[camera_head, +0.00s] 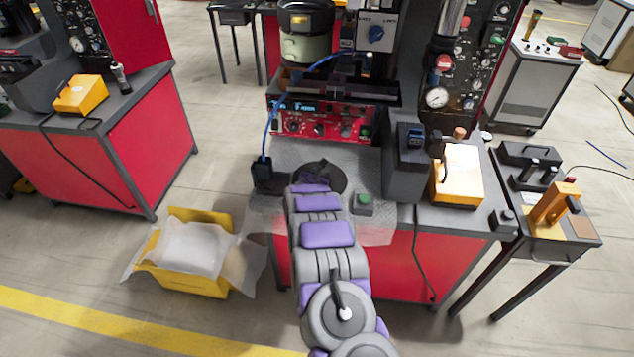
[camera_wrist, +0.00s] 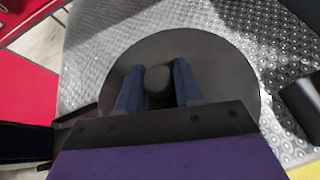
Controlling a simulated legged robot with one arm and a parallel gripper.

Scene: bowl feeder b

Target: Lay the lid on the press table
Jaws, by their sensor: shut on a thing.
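The lid is a dark grey round disc with a round knob in its middle; it shows at the end of my arm in the camera_head view (camera_head: 338,174) and fills the middle of the wrist view (camera_wrist: 222,70). My gripper (camera_wrist: 157,82) is shut on the lid's knob, with one blue finger on each side. The press table has a patterned bright metal top (camera_head: 364,160), also seen around the lid in the wrist view (camera_wrist: 205,18). The lid is over this top and looks level. I cannot tell whether it touches. My arm hides part of the lid in the camera_head view.
A black block with a blue cable (camera_head: 263,172) stands left of the lid. A green-button box (camera_head: 364,203) sits at front right. The press with its red control panel (camera_head: 318,121) rises behind. A yellow bin (camera_head: 190,283) is on the floor at left.

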